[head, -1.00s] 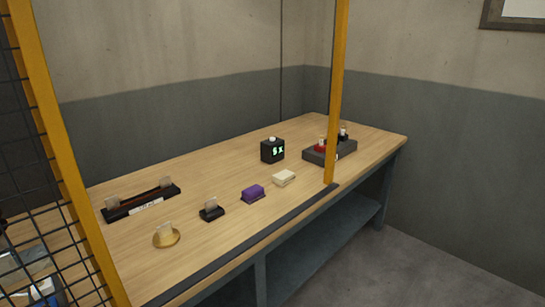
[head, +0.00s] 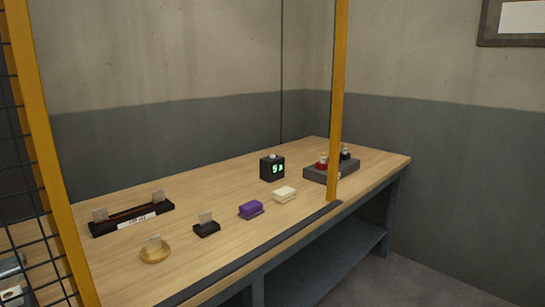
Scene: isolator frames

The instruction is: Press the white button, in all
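Neither of my grippers shows in the head view, and nothing touches the button.
A purple block (head: 250,209), a cream block (head: 284,194), a round gold holder (head: 154,251), a small black holder (head: 206,228) and a long black rack (head: 132,218) stand on the table (head: 225,180). A dark tray (head: 318,173) holds red and black items. A yellow post (head: 337,100) rises at the front edge.

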